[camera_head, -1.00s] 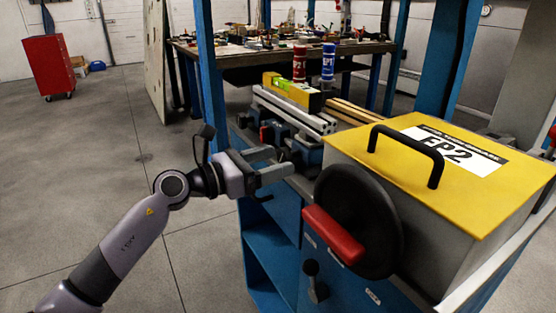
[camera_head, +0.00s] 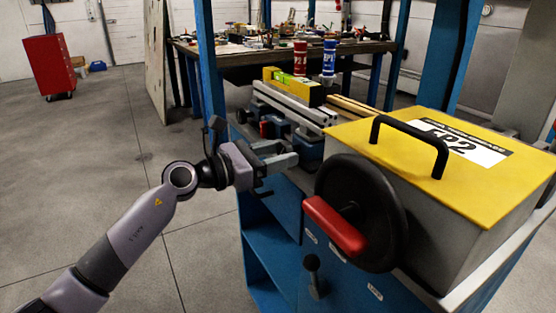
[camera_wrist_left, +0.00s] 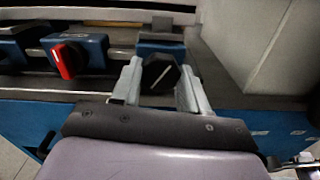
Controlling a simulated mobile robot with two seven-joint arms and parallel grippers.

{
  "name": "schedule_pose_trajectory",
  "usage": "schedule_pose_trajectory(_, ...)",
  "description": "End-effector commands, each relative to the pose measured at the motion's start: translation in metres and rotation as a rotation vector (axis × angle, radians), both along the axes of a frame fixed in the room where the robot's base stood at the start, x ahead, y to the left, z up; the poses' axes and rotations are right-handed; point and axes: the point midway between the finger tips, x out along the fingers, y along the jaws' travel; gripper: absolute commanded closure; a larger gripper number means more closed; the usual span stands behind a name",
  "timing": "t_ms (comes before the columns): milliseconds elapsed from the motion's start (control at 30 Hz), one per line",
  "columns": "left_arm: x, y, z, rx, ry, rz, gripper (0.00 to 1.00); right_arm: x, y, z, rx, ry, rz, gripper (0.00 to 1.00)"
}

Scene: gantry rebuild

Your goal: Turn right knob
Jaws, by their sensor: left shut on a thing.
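The right knob (camera_wrist_left: 160,74) is black with a white line and sits on a blue-grey block at the front edge of the bench. In the left wrist view it lies between the two fingers of my left gripper (camera_wrist_left: 162,88), which are shut on it. The white line is slanted. In the head view my left gripper (camera_head: 279,155) reaches the bench from the left, and its fingers hide the knob. A red knob (camera_wrist_left: 68,60) sits on another block to the left; it also shows in the head view (camera_head: 264,129). My right gripper is out of view.
A large black handwheel with a red handle (camera_head: 333,225) stands close to the right of my gripper, before a yellow-lidded box (camera_head: 475,190). A yellow level (camera_head: 293,86) lies on metal rails behind.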

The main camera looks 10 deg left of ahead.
Motion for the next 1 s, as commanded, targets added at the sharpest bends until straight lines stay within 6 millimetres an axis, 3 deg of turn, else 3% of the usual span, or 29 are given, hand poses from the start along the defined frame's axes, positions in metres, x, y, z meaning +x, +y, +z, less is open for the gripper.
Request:
schedule_pose_trajectory(33, 0.0003, 0.0007, -0.0038, 0.021, -0.033, 0.001, 0.86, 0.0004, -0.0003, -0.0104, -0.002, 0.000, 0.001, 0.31)
schedule_pose_trajectory(133, 0.0002, 0.0005, -0.0031, 0.054, -0.077, 0.001, 0.86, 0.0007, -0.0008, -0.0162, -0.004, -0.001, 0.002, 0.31)
schedule_pose_trajectory(500, 0.0001, 0.0003, 0.0001, 0.073, -0.103, 0.001, 0.86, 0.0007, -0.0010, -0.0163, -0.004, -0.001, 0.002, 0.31)
schedule_pose_trajectory(533, 0.0001, 0.0003, 0.0001, 0.073, -0.102, 0.001, 0.53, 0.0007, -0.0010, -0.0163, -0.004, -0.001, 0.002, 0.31)
schedule_pose_trajectory(600, 0.0001, 0.0003, 0.0001, 0.073, -0.102, 0.001, 0.31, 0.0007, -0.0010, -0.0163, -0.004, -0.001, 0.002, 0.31)
schedule_pose_trajectory(1000, -0.0032, 0.0064, -0.0006, 0.074, -0.101, 0.002, 0.31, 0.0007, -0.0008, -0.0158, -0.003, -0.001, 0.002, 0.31)
